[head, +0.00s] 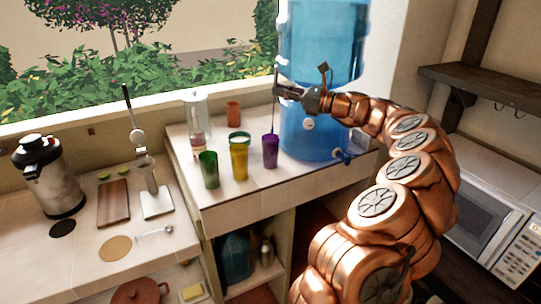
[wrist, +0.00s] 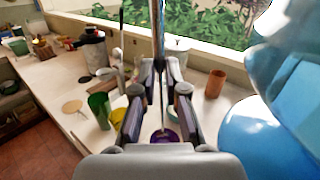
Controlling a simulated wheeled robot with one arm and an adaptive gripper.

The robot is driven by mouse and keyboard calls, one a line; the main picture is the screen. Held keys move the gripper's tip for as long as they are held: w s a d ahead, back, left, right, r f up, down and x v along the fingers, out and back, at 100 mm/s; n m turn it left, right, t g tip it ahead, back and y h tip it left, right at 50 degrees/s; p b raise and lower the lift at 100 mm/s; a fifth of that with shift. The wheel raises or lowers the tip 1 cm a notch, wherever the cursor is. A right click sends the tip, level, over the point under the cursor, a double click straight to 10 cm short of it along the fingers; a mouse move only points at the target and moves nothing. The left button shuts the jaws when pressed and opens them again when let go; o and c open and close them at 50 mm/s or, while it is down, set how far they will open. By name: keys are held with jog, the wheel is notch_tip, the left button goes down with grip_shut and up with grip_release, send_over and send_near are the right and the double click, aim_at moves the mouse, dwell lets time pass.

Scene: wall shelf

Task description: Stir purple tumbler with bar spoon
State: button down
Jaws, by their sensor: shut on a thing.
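The purple tumbler (head: 270,153) stands upright on the raised tiled counter, at the right end of a row of cups. My gripper (head: 279,92) is above it, shut on the bar spoon (head: 275,118), which hangs nearly vertical. The spoon's lower end reaches the tumbler's mouth; I cannot tell how far inside it is. In the wrist view the spoon (wrist: 158,35) runs between my gripper's fingers (wrist: 160,78) down toward the purple tumbler (wrist: 166,137), which is partly hidden by the fingers.
A yellow tumbler (head: 239,162) and a green tumbler (head: 209,170) stand left of the purple one. A large blue water dispenser (head: 312,135) stands close on the right. An orange cup (head: 233,112) and a glass jar (head: 197,125) stand behind.

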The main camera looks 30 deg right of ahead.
jog(key=shift+r+p, duration=1.35)
jog(key=shift+r, duration=1.15)
